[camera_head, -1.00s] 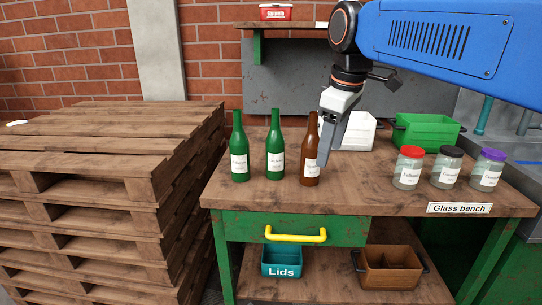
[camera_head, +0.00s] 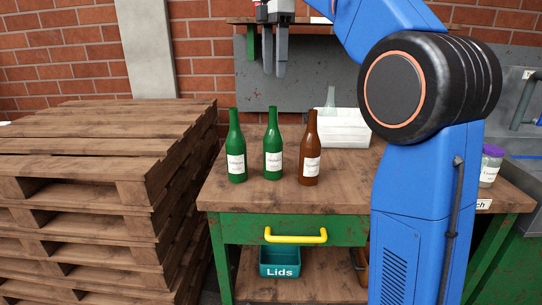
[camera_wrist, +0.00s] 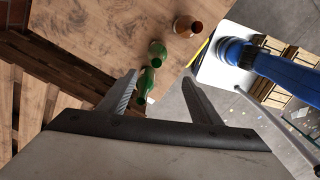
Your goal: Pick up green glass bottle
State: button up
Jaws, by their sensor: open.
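Two green glass bottles with white labels stand upright on the wooden bench (camera_head: 335,198): a left one (camera_head: 236,145) and a right one (camera_head: 273,143). A brown bottle (camera_head: 309,147) stands just right of them. My gripper (camera_head: 274,70) is open and empty, raised above the bottles with its fingers pointing down. In the wrist view the open fingers (camera_wrist: 160,90) show with the two green bottles (camera_wrist: 157,50) (camera_wrist: 147,78) beyond and between them, apart from the fingers. The brown bottle (camera_wrist: 187,27) is farther off.
A white bin (camera_head: 340,128) with a clear bottle in it stands behind the brown bottle. A purple-lidded jar (camera_head: 490,165) shows at the right; my arm hides much of that side. Stacked pallets (camera_head: 95,180) stand left of the bench. A teal Lids box (camera_head: 280,261) is below.

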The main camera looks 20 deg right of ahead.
aim_at(274, 108)
notch_tip(274, 108, down, 12)
jog(key=shift+r, duration=0.1)
jog(key=shift+w+f, duration=0.2)
jog(key=shift+f, duration=1.2)
jog(key=shift+w+f, duration=0.2)
jog(key=shift+f, duration=1.15)
grip_shut()
